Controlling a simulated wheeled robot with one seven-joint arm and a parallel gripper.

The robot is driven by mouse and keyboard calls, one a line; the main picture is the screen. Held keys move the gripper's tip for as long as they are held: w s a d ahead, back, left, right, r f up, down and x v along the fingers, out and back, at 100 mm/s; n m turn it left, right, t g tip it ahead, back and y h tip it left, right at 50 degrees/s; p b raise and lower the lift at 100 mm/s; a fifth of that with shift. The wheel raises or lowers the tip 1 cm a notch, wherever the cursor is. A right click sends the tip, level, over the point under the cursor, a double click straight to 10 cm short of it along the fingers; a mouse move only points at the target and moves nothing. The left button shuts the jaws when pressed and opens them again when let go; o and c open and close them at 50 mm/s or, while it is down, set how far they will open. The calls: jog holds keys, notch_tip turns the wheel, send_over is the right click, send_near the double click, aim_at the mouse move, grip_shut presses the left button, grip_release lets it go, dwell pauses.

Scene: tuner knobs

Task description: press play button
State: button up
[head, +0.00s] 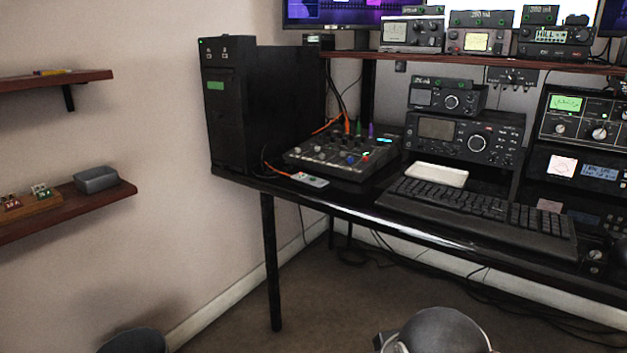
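No button marked play can be made out at this size. A mixer-like panel (342,152) with several knobs and small coloured buttons sits on the left part of the black desk. A small light-grey device (310,180) lies in front of it, near the desk's front edge, with an orange cable beside it. A radio (465,138) with a screen and a large round dial stands to the right, with a smaller radio (447,97) on top. Button labels are too small to read.
The desk (350,205) also holds a black tower (262,105), a keyboard (480,212) and a white tray (437,175). A raised shelf (490,65) carries more radios. Two wall shelves (50,82) (75,208) are at left. A dark bin (134,341) stands below; floor before the desk shows free room.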

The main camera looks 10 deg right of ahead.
grip_shut()
dwell(1.4)
